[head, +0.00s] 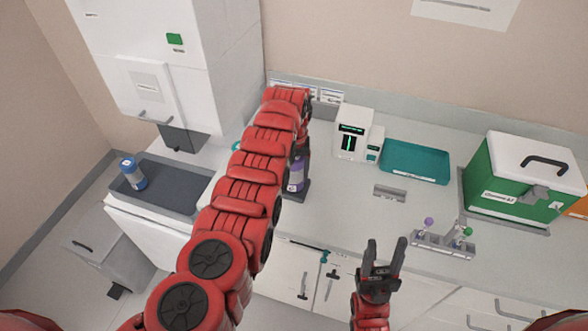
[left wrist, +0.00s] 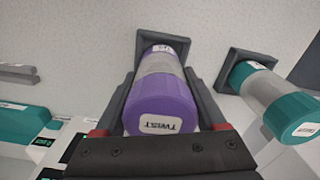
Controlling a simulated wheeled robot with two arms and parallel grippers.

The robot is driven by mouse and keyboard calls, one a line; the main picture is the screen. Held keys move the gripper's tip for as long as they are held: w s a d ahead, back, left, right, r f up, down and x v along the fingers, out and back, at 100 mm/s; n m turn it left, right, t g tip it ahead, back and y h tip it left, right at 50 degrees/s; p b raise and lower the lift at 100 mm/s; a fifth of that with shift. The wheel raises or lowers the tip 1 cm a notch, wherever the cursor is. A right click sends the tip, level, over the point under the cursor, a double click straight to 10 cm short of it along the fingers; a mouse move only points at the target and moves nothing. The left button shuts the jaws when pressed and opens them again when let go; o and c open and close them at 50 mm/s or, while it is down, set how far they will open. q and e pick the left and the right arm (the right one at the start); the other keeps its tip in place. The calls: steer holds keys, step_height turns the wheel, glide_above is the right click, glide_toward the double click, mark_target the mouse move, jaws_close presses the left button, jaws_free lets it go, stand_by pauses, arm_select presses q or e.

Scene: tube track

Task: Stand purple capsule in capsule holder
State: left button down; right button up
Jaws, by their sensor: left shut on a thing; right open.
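The purple capsule (head: 296,173) stands roughly upright beside my left arm in the head view, its lower end at a dark square capsule holder (head: 301,192). In the left wrist view, the purple capsule (left wrist: 165,95) lies between the fingers of my left gripper (left wrist: 163,88), which is shut on it. Its "TWIST" end faces the camera, and its far end overlaps the dark holder (left wrist: 152,42). I cannot tell whether it rests fully inside. My left arm hides part of this in the head view. My right gripper (head: 383,262) is open and empty before the counter.
A teal capsule (left wrist: 278,98) stands in another dark holder, right of the purple one in the left wrist view. A white device (head: 351,133), teal tray (head: 415,160), tube rack (head: 442,244) and green box (head: 520,175) stand to the right. A blue-capped container (head: 133,174) sits in the grey tray at left.

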arm_select(q)
steer(key=shift+f+b, duration=0.3)
steer(key=shift+f, duration=0.2)
jaws_free()
steer(key=shift+r, duration=0.15)
step_height(320, 180, up, 11)
steer(key=b, duration=0.4)
step_height(320, 180, up, 6)
steer(key=p, duration=0.4)
steer(key=shift+r, duration=0.15)
stand_by(0.4)
